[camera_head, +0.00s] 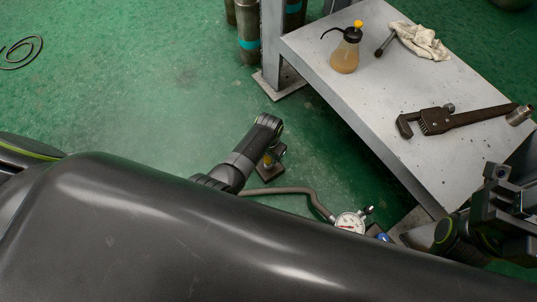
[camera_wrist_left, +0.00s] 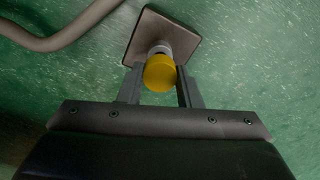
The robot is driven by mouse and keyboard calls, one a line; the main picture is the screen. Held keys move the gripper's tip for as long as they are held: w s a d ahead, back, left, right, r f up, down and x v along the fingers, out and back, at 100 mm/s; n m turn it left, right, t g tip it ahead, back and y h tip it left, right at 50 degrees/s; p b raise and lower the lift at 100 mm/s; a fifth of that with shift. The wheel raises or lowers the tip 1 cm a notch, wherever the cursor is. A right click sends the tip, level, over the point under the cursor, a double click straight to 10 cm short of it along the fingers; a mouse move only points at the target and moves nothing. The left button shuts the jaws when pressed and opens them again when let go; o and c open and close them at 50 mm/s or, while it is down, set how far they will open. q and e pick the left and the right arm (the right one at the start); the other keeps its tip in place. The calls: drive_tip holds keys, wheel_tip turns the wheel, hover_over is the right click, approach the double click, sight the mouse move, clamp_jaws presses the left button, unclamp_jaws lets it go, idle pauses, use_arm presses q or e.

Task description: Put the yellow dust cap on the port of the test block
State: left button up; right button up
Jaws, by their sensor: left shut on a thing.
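The yellow dust cap (camera_wrist_left: 159,73) is between the two fingers of my left gripper (camera_wrist_left: 160,88), which is shut on it. The block (camera_head: 268,174) also shows low in the head view. My right gripper (camera_head: 505,195) is at the right edge, its fingers unclear.
A grey hose (camera_head: 290,190) runs from near the block to a dial gauge (camera_head: 349,222). A grey bench (camera_head: 400,80) holds an oil bottle (camera_head: 345,55), a rag (camera_head: 420,42) and a pipe wrench (camera_head: 440,120).

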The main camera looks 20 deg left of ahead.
idle(0.7)
use_arm(q)
drive_tip(key=shift+p, duration=0.5)
idle(0.4)
drive_tip(key=shift+f+b, duration=1.15)
drive_tip(key=shift+f, duration=0.25)
drive_tip(key=o, duration=1)
drive_tip(key=shift+o, duration=0.2)
